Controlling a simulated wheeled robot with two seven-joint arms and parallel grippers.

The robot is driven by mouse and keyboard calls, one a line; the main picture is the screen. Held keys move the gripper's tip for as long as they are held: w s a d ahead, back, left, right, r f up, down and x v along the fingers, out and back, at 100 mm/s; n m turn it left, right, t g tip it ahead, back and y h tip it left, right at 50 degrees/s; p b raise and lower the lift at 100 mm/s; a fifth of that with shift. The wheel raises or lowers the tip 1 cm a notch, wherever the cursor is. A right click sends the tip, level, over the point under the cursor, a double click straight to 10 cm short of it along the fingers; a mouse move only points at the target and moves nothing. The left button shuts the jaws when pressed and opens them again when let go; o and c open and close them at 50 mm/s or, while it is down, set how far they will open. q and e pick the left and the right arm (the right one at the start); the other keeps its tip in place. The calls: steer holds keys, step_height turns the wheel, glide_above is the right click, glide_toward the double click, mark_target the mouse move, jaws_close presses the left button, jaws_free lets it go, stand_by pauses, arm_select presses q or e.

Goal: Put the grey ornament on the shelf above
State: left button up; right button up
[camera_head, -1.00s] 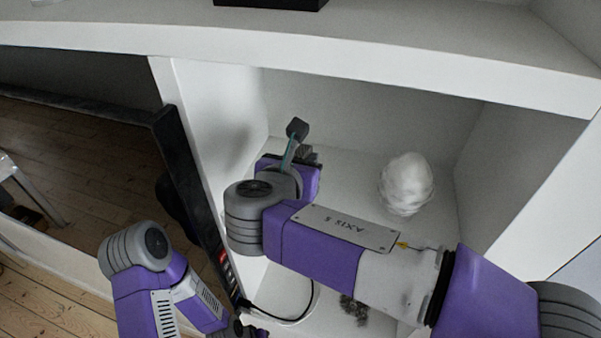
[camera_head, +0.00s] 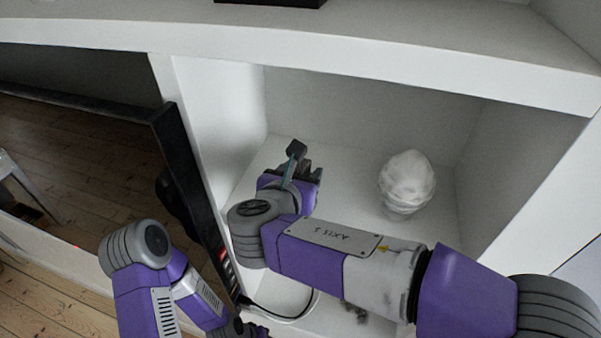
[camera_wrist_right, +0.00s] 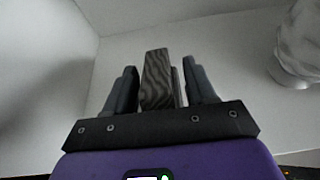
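The grey ornament (camera_wrist_right: 157,80) is a small block with a fine wavy grain. In the right wrist view it sits between the two dark fingers of my right gripper (camera_wrist_right: 162,90), which are close on both sides of it, and it reaches past their tips. In the head view the right gripper (camera_head: 308,172) is inside the lower white compartment, near its left wall, and the ornament is small and mostly hidden there. The shelf above (camera_head: 400,42) is the white board across the top of the head view. My left arm is at the lower left; its gripper cannot be made out.
A white, rounded, lumpy ornament (camera_head: 406,180) stands in the compartment to the right of my gripper. A black cable (camera_head: 290,318) and a small dark tuft (camera_head: 355,312) lie near the front. A dark object (camera_head: 268,3) rests on the upper shelf. A black screen (camera_head: 190,185) stands left.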

steer(key=shift+r, duration=0.2)
steer(key=b+v, duration=0.1)
steer(key=v, duration=1.1)
